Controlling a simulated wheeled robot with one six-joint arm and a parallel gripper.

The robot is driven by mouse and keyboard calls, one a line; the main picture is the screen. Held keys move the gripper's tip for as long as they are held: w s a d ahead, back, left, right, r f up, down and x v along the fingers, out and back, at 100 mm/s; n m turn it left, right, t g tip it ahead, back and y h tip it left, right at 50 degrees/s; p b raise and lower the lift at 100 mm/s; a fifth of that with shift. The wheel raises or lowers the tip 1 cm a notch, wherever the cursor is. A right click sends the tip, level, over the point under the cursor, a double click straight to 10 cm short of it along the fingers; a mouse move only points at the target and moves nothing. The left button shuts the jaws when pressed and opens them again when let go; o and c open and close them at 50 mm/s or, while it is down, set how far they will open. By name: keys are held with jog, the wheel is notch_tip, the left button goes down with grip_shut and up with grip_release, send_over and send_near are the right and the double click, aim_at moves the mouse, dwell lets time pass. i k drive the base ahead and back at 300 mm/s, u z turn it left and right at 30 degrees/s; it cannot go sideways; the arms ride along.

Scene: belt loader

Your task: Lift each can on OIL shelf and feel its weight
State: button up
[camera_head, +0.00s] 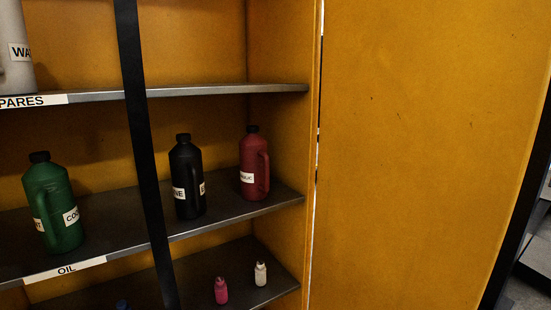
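The OIL shelf (120,255) is the middle shelf of a yellow cabinet, with a white OIL label (66,270) on its front edge. A green can (52,210) with a black cap stands at its left, its label partly reading "COO". A black can (186,180) stands upright in the middle, its label partly readable. A dark red can (254,165) with a black cap and side handle stands to its right, its label hard to read. All three are upright and apart. My gripper is not in view.
A black vertical bar (145,150) crosses in front of the shelves, between the green and black cans. The upper shelf (200,93) holds a grey container (15,55). Small pink (221,291) and white (260,274) bottles stand below. A yellow door panel (420,140) fills the right.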

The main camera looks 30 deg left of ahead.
aim_at(254, 157)
jog(key=u, duration=0.3)
jog(key=i, duration=0.25)
jog(key=u, duration=1.95)
